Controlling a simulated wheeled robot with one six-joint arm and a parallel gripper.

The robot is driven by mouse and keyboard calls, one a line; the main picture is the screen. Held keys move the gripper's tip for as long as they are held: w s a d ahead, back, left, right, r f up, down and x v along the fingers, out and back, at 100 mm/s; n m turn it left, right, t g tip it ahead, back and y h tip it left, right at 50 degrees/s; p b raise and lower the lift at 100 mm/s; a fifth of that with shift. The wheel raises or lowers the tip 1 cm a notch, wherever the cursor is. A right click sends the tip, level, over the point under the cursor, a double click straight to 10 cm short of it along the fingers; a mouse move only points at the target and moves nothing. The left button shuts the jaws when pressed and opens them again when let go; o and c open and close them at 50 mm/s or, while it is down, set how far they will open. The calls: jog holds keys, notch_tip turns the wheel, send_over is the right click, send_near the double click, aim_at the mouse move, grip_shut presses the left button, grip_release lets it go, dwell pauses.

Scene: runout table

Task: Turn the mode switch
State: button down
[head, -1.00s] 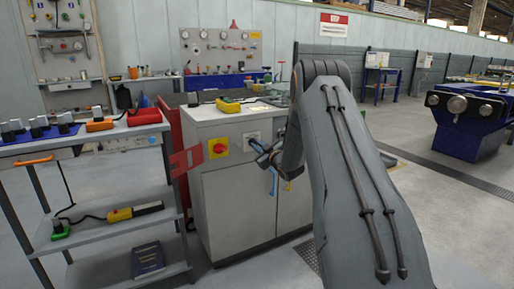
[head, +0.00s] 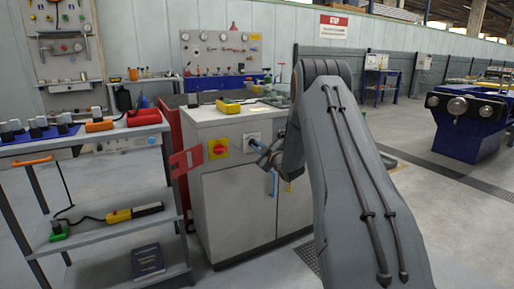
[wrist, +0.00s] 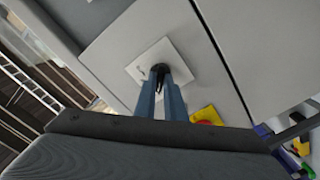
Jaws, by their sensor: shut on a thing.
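The mode switch is a small black knob (wrist: 160,70) on a light square plate (wrist: 144,62) in the wrist view. The plate also shows in the head view (head: 252,139), on the upper front of the grey cabinet (head: 238,195). My gripper (wrist: 162,78) has its two bluish fingers at the knob and is shut on it. In the head view my gripper (head: 256,146) meets the plate's lower edge, and the knob itself is hidden or too small to make out.
A red rotary switch on a yellow plate (head: 219,149) sits left of the mode switch. A red hinged panel (head: 186,161) stands at the cabinet's left. A blue handle (head: 273,182) is on the doors below. A shelf cart (head: 110,239) stands at left.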

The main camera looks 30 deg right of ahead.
jog(key=c, duration=1.8)
grip_release()
jog(key=shift+c, duration=0.2)
jog(key=s, duration=0.7)
jog(key=shift+s+p, duration=0.4)
jog(key=shift+p, duration=0.05)
jog(key=shift+d, duration=0.1)
